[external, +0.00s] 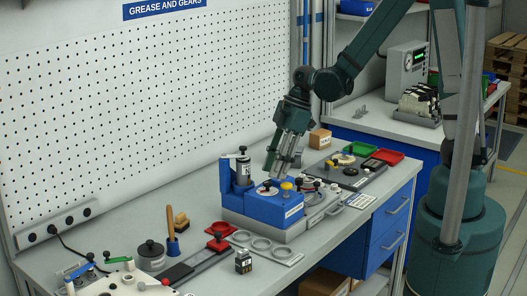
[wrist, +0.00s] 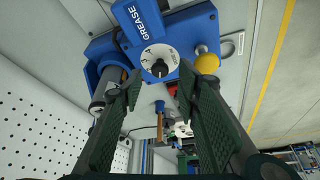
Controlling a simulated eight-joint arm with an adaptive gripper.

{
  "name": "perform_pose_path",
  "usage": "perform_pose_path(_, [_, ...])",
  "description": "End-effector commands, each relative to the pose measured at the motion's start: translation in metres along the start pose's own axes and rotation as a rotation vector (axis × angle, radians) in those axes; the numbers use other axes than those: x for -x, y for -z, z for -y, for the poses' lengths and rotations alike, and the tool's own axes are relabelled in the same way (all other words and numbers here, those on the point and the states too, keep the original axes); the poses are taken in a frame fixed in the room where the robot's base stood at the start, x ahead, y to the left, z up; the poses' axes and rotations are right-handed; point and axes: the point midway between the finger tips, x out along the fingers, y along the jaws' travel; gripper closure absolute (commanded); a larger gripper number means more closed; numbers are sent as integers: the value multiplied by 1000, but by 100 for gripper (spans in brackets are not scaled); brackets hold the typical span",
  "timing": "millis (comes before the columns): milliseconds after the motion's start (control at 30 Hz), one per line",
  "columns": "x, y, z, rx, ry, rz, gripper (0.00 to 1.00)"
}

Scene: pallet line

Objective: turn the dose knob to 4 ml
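The blue grease unit (external: 275,209) stands on the workbench, and its blue housing with the word GREASE also shows in the wrist view (wrist: 190,32). On it is a white numbered dial (wrist: 152,53) with a small dark dose knob (wrist: 159,69) at its centre. The numbers and the knob's pointer are too small to read surely. My gripper (external: 271,174) points down above the dial. In the wrist view my gripper (wrist: 160,80) is open, one finger on each side of the knob in the picture. I see no contact with the knob.
A yellow button (wrist: 207,63) sits beside the dial, and a grey-and-black cylinder (external: 243,170) stands at the unit's other side. A red tray (external: 385,156), a cardboard box (external: 320,138), a brush (external: 172,245) and a small dark block (external: 243,262) lie around on the bench.

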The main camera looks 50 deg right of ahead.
Motion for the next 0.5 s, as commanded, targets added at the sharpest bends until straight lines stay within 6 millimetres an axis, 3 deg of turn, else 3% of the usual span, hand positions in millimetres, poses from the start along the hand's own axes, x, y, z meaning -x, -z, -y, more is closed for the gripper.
perform_pose_path(500, [-34, 0, 0, 1, 0, 0, 67])
